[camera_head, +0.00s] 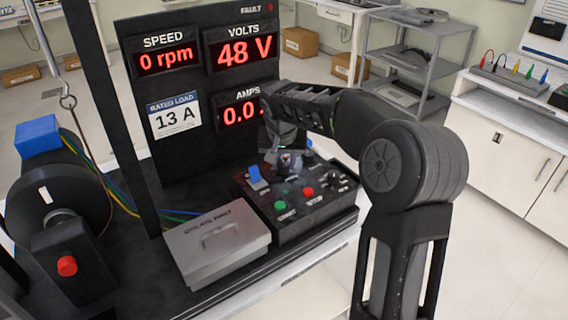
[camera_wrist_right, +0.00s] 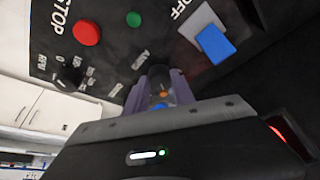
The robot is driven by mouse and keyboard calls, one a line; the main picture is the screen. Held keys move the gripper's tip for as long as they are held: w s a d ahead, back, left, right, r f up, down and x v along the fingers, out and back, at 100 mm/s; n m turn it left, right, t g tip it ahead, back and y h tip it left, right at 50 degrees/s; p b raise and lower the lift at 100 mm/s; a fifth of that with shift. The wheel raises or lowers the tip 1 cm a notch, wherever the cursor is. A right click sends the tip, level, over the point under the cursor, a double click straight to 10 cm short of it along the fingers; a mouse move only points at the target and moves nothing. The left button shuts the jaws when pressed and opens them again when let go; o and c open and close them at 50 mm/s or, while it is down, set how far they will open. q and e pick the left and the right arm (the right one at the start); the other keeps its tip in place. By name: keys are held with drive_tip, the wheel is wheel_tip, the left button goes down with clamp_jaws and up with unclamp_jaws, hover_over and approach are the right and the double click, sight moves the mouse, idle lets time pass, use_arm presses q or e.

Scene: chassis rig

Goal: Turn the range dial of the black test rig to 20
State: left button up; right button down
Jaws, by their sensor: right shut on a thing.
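The black test rig (camera_head: 180,80) stands on the bench with a sloped control box (camera_head: 318,212) at its front. My right gripper (camera_head: 288,160) reaches down to the back of this box. In the right wrist view its two fingers (camera_wrist_right: 161,92) are closed around a small dark round knob (camera_wrist_right: 160,72), which looks like the range dial, beside the lettering "AMPS". The fingers hide most of the knob, and I cannot read its pointer or the 20 mark. The left gripper is not in view.
The box also has a blue switch (camera_head: 257,177), a green start button (camera_head: 280,206), a red stop button (camera_head: 308,192) and another black dial (camera_wrist_right: 68,74) with an RPM scale. A grey lidded box (camera_head: 217,240) sits left of it. Displays read 0 rpm, 48 V and 0 amps, partly hidden.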

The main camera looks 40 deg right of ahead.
sight(283, 180)
idle(0.4)
drive_tip(key=c, duration=1.1)
unclamp_jaws()
drive_tip(key=shift+r, duration=0.1)
drive_tip(key=v, duration=0.7)
drive_tip(key=shift+a+r, duration=0.1)
drive_tip(key=shift+r, duration=0.15)
drive_tip(key=shift+s, duration=0.1)
